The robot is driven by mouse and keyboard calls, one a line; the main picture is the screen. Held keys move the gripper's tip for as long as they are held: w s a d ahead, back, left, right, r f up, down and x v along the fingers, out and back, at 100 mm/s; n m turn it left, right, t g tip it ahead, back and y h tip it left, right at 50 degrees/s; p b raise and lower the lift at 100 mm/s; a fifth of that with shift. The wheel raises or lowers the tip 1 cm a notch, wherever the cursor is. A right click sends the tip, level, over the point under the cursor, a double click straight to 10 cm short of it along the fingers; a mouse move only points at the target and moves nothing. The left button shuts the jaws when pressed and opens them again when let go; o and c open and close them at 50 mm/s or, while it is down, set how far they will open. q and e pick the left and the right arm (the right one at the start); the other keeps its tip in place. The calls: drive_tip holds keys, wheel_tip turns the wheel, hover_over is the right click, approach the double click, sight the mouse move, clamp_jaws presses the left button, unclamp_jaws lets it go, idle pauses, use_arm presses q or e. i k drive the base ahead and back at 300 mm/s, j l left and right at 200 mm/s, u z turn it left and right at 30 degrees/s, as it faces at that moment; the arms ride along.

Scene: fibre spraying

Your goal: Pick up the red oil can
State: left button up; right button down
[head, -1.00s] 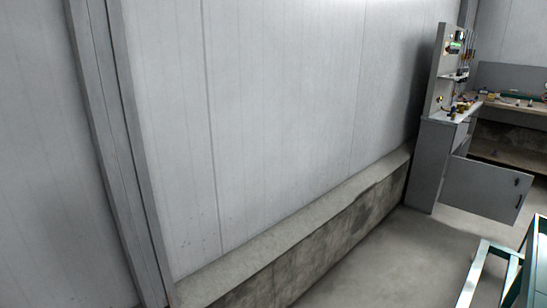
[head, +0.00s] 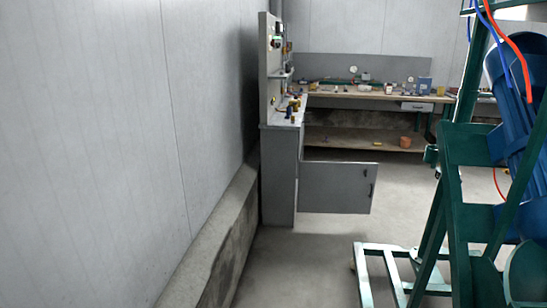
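I cannot make out a red oil can in the head view. Small items stand on the workbench (head: 360,93) at the back and on the ledge of the grey cabinet (head: 279,178), too small to tell apart. An orange-brown object (head: 405,142) sits on the bench's lower shelf. Neither of my grippers is in view.
A green metal frame (head: 457,215) with blue cylinders (head: 514,105) and red and blue hoses stands close on the right. A grey cabinet door (head: 337,187) juts out over the floor. A low concrete ledge (head: 213,252) runs along the left wall. Bare floor (head: 310,262) lies between.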

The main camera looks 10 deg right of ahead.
sight(389, 88)
drive_tip(key=i+z, duration=0.2)
drive_tip(key=i, duration=0.6)
drive_tip(key=i+z, duration=0.15)
drive_tip(key=i, duration=0.6)
drive_tip(key=i+j+z, duration=0.2)
drive_tip(key=i, duration=0.6)
drive_tip(key=i+j+z, duration=0.1)
drive_tip(key=i+z, duration=0.15)
drive_tip(key=i, duration=0.35)
drive_tip(key=i+j+z, duration=0.2)
drive_tip(key=i, duration=0.35)
